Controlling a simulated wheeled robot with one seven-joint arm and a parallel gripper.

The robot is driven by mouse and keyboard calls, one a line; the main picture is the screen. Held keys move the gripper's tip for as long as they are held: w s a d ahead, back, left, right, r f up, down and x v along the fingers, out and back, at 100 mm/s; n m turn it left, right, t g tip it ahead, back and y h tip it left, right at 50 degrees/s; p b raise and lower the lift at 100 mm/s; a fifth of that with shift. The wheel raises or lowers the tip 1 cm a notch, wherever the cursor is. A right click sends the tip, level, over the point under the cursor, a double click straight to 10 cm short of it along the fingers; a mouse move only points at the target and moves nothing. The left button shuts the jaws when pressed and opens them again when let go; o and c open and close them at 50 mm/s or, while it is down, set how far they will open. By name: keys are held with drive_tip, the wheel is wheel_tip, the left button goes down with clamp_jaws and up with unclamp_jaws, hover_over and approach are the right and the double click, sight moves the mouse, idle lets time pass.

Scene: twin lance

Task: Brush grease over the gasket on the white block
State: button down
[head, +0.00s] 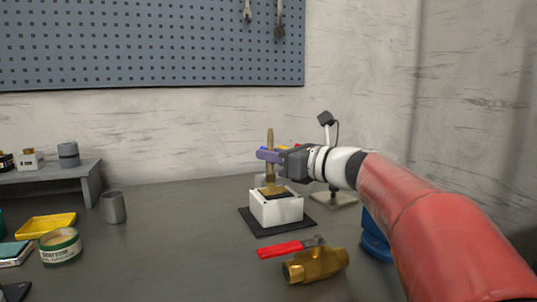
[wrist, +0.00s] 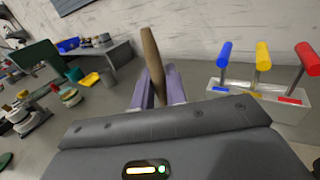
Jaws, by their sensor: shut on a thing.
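My gripper (head: 268,156) is shut on a wooden-handled brush (head: 269,139), which stands upright between the purple fingers. In the wrist view the handle of the brush (wrist: 152,62) rises between the fingers (wrist: 158,88). The brush's lower end is at the top of the white block (head: 276,209), over a dark area there. I cannot make out the gasket itself or tell whether the bristles touch it. The white block sits on a black mat (head: 258,231). A labelled round tin (head: 60,246), which may hold the grease, stands at the left of the table.
A brass valve with a red lever (head: 314,264) lies in front of the block. A grey cup (head: 113,207), yellow tray (head: 46,225) and low shelf (head: 62,174) are at left. The table between cup and block is clear.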

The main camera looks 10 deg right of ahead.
drive_tip(key=shift+w+d+p, duration=0.25)
drive_tip(key=shift+d+p, duration=0.2)
drive_tip(key=shift+d, duration=0.85)
drive_tip(key=shift+d, duration=0.15)
drive_tip(key=shift+w+d, duration=0.1)
drive_tip(key=shift+d, duration=0.35)
drive_tip(key=shift+s+d, duration=0.2)
drive_tip(key=shift+s, duration=0.8)
drive_tip(key=shift+a, duration=0.15)
drive_tip(key=shift+s+a, duration=0.2)
drive_tip(key=shift+a, duration=0.75)
drive_tip(key=shift+s+a, duration=0.2)
drive_tip(key=shift+a, duration=0.75)
